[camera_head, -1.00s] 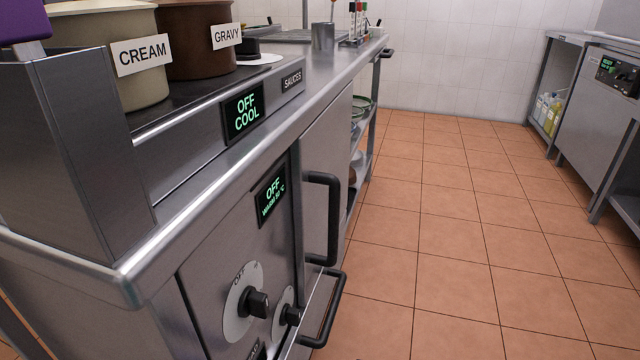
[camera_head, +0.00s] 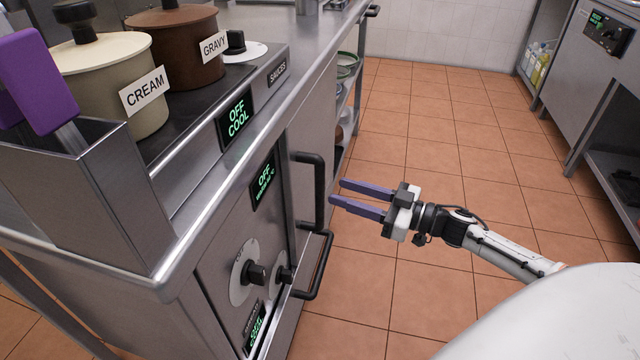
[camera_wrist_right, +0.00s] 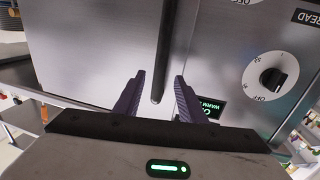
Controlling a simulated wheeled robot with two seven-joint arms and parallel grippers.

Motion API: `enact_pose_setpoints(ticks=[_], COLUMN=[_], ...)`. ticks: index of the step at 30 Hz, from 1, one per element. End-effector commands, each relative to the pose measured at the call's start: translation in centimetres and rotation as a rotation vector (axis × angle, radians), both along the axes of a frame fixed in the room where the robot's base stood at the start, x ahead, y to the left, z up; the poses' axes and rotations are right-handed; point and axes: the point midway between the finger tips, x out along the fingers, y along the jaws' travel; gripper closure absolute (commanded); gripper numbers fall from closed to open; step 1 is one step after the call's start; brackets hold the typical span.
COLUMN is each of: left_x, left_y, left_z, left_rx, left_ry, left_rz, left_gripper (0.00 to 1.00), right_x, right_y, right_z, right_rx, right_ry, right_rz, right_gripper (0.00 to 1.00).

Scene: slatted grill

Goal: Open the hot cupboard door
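The hot cupboard is the steel unit with a green-lit display (camera_head: 263,183) reading OFF. Its steel door (camera_head: 303,143) is closed, with a black upright bar handle (camera_head: 320,190). My right gripper (camera_head: 337,191) is open and empty, its two purple fingers pointing left at this handle from a short distance. In the right wrist view, a dark bar that looks like the handle (camera_wrist_right: 162,60) lies between the open fingers (camera_wrist_right: 159,78). Contact is not visible. The door panel (camera_wrist_right: 90,50) fills the left there. My left gripper is not in view.
A second black handle (camera_head: 318,268) sits just below, near the control knobs (camera_head: 255,273). The counter above bears a cream pot (camera_head: 110,70), a brown pot (camera_head: 175,45) and a steel holder (camera_head: 90,200) with purple-handled utensils. Tiled floor (camera_head: 460,150) is clear to the right.

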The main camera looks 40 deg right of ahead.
Motion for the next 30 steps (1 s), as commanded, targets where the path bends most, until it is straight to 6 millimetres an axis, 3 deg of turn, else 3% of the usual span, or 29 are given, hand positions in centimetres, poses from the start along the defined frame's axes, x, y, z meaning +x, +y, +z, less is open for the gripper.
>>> enact_pose_setpoints(ticks=[3, 10, 23, 30], left_x=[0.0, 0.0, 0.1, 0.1], left_y=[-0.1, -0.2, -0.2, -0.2], left_z=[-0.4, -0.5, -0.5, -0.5], left_rx=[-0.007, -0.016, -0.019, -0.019], left_ry=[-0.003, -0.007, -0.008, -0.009], left_rz=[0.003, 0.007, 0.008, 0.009], left_gripper=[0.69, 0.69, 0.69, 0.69], right_x=[2.2, 5.1, 6.0, 6.0], right_y=[1.2, 2.8, 3.4, 3.4], right_z=[0.0, -0.1, 0.0, 0.0], right_rx=[0.000, 0.000, 0.001, 0.001], right_ry=[-0.004, -0.002, 0.000, 0.000], right_rz=[-0.001, -0.002, -0.002, -0.002], right_gripper=[0.63, 0.63, 0.63, 1.00])
